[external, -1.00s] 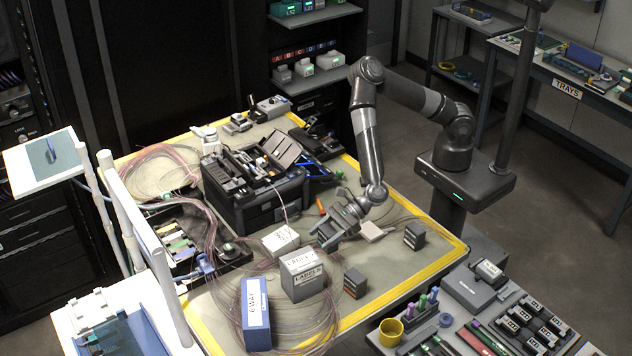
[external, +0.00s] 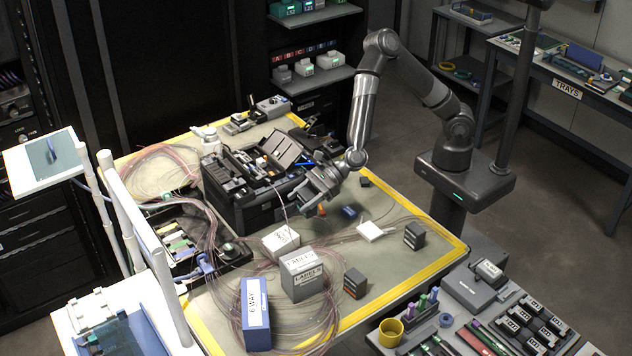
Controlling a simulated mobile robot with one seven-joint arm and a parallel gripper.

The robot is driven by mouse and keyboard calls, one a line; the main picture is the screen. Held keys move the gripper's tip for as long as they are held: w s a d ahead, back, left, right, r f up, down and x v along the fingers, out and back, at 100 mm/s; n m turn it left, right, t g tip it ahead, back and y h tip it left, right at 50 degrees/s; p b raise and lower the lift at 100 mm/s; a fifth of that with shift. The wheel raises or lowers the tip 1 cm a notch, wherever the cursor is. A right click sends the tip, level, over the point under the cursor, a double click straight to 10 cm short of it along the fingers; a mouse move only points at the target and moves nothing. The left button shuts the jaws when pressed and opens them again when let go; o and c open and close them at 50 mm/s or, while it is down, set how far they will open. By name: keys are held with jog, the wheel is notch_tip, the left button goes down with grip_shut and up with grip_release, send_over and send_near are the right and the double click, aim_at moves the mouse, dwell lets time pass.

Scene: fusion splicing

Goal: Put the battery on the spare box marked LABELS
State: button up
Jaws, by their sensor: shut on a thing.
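The grey box marked LABELS (external: 302,288) stands upright on the table mat, left of centre at the front. My gripper (external: 312,198) is above the mat, beside the right end of the black splicer case and well behind the LABELS box. It is shut on a dark grey thing, mostly hidden by the fingers; I cannot tell for sure that it is the battery. A dark block with an orange stripe (external: 355,284) stands right of the LABELS box. Another dark block (external: 414,236) stands further right; both look like battery packs.
The open black splicer case (external: 255,205) stands behind. A white box (external: 281,241) is behind the LABELS box, and a blue 6 WAY box (external: 255,315) is at its left. Loose fibre coils lie around them. A small blue block (external: 349,212) and white block (external: 370,231) lie right.

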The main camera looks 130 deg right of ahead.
jog(key=w+a+r+y, duration=0.1)
jog(key=w+a+r, duration=0.4)
jog(key=w+r, duration=0.55)
send_over(296, 262)
jog(key=shift+n, duration=0.4)
jog(key=shift+f, duration=4.8)
jog(key=shift+f, duration=0.1)
jog(key=o, duration=1.2)
jog(key=shift+f, duration=0.1)
jog(key=shift+c, duration=0.2)
